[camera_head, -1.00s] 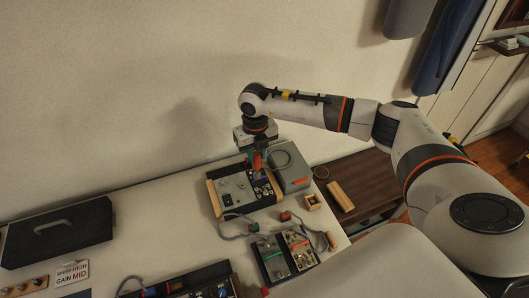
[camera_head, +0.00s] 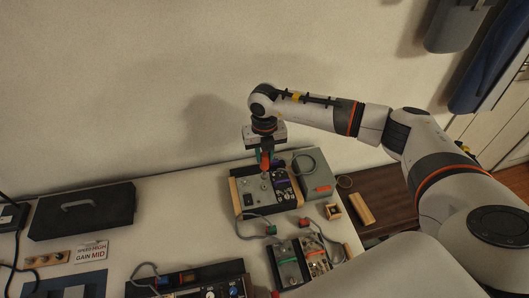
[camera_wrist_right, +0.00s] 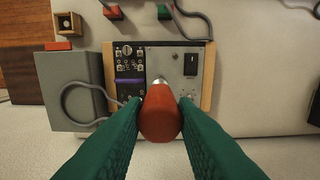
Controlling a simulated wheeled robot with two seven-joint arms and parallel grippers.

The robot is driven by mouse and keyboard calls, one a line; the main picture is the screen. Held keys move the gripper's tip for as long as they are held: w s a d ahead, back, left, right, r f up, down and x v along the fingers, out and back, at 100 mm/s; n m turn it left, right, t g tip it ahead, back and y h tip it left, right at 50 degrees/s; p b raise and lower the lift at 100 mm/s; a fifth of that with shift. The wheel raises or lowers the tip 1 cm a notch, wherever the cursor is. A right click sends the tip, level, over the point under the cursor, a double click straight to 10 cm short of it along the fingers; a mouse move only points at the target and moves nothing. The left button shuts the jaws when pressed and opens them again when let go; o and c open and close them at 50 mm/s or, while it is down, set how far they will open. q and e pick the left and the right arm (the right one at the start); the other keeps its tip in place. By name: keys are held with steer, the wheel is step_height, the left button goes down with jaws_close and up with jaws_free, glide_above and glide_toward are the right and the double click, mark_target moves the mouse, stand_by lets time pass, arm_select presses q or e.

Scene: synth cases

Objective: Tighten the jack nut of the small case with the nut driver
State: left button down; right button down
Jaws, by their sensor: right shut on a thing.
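The small case (camera_head: 249,188), with wooden sides, a grey panel and dark modules, lies on the table near the wall. My right gripper (camera_head: 265,166) is above it, shut on the nut driver (camera_head: 265,162), whose handle is orange-red. In the right wrist view the green fingers (camera_wrist_right: 160,118) grip the handle (camera_wrist_right: 160,115) from both sides. A short bit of its metal shaft (camera_wrist_right: 159,82) shows over the border between the grey panel (camera_wrist_right: 175,60) and the dark modules. The handle hides part of the panel, and I cannot tell whether the tip touches a jack nut. My left gripper is not in view.
A grey box (camera_head: 319,187) with a cable stands right beside the case. A small wooden box (camera_head: 333,211) and a wooden block (camera_head: 362,209) are farther right. Two small panels with cables (camera_head: 290,264) lie in front. A dark lidded case (camera_head: 82,212) is at the left.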

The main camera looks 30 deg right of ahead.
mark_target(264, 168)
steer(key=shift+f+b, duration=1.55)
steer(key=shift+f, duration=0.75)
steer(key=shift+f+b, duration=0.95)
steer(key=shift+f, duration=0.1)
steer(key=shift+r, duration=0.1)
steer(key=shift+m+p, duration=0.45)
steer(key=shift+m, duration=0.95)
steer(key=shift+m+p, duration=0.35)
steer(key=shift+m, duration=1.05)
